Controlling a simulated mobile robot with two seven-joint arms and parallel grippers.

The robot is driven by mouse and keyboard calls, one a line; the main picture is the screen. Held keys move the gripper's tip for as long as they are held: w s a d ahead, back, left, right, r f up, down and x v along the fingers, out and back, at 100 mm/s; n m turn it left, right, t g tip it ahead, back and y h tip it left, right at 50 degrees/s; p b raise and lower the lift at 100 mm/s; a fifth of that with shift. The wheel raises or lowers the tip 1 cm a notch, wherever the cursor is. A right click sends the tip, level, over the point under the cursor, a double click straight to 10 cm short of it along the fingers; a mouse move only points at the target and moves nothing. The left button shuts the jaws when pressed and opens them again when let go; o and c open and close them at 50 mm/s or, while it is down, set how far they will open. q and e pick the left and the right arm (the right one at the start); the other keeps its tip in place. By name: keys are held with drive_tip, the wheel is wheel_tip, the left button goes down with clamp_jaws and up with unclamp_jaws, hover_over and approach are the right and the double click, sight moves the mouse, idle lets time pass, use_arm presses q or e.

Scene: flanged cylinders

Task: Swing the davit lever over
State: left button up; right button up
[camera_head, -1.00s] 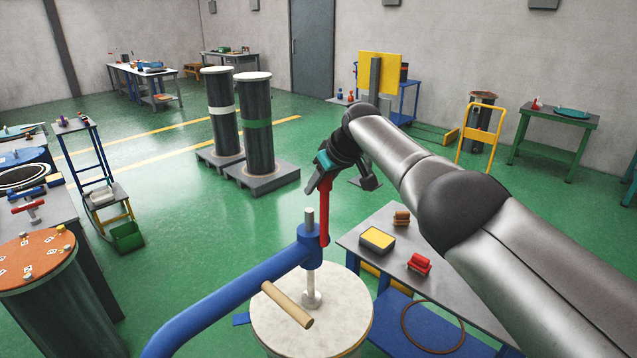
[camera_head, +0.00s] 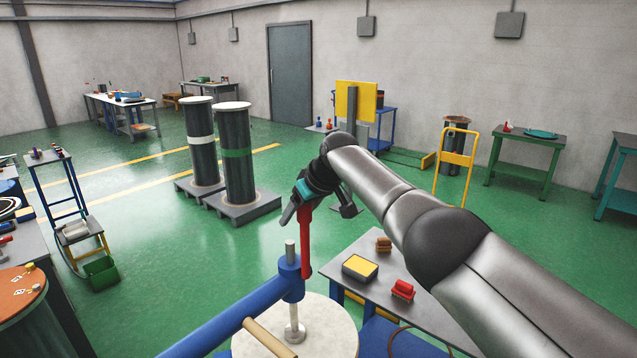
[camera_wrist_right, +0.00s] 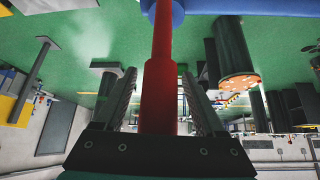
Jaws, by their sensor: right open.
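The red davit lever (camera_head: 306,240) stands up from the blue hub (camera_head: 290,278) at the end of the blue davit arm (camera_head: 225,325). My right gripper (camera_head: 299,208) is at the lever's upper end. In the right wrist view the lever (camera_wrist_right: 159,85) runs between the two open fingers, with a gap on each side. The blue hub (camera_wrist_right: 185,12) shows at the top of that view. A grey pin passes up through the hub, over a pale round lid (camera_head: 325,335). My left gripper is not in view.
A grey table (camera_head: 385,285) right of the lid holds a yellow-topped box (camera_head: 360,267) and a red block (camera_head: 403,289).

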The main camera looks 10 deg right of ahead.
drive_tip(key=shift+v, duration=0.85)
drive_tip(key=b+v, duration=0.2)
drive_tip(key=v, duration=1)
drive_tip(key=shift+s+r, duration=0.2)
drive_tip(key=shift+s, duration=0.15)
drive_tip(key=shift+d+f, duration=0.1)
drive_tip(key=shift+d, duration=0.05)
